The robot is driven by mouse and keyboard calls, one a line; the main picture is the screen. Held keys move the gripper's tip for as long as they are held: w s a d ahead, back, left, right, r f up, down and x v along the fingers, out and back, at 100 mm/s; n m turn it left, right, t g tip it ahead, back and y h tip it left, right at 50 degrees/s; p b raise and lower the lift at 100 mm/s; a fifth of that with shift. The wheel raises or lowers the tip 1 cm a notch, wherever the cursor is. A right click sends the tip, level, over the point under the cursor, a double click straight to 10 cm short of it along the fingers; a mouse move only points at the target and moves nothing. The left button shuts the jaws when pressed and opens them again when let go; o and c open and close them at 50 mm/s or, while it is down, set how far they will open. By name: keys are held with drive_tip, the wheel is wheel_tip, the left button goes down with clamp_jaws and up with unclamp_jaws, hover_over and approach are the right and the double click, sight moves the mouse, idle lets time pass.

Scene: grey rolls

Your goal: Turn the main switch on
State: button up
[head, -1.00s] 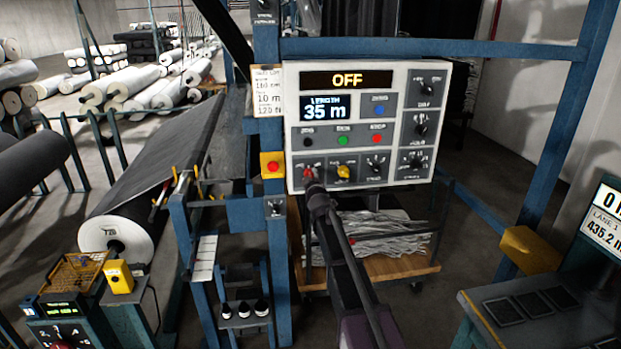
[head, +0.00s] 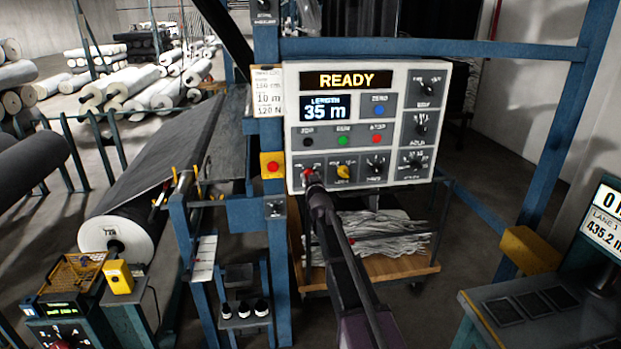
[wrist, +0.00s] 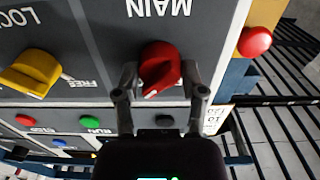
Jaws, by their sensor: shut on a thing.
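The main switch (wrist: 160,68) is a red rotary knob under the upside-down label MAIN in the wrist view. It also shows at the lower left of the control panel in the head view (head: 308,178). My gripper (wrist: 160,82) has one finger on each side of the knob and is shut on it. In the head view my gripper (head: 313,186) reaches up to the panel from below and hides part of the knob. The panel's top display (head: 346,80) reads READY, and the length display (head: 325,108) reads 35 m.
A yellow LOCK knob (wrist: 35,73) sits beside the main switch. Green (head: 343,140) and red (head: 377,139) buttons are above it on the panel. A red stop button on a yellow box (head: 272,166) is just left of the panel. A blue frame post (head: 277,250) stands below that.

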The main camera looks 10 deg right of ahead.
drive_tip(key=shift+w+r+m, duration=0.1)
drive_tip(key=shift+m, duration=0.2)
drive_tip(key=o, duration=1.2)
drive_tip(key=shift+c, duration=0.2)
drive_tip(key=s, duration=1.2)
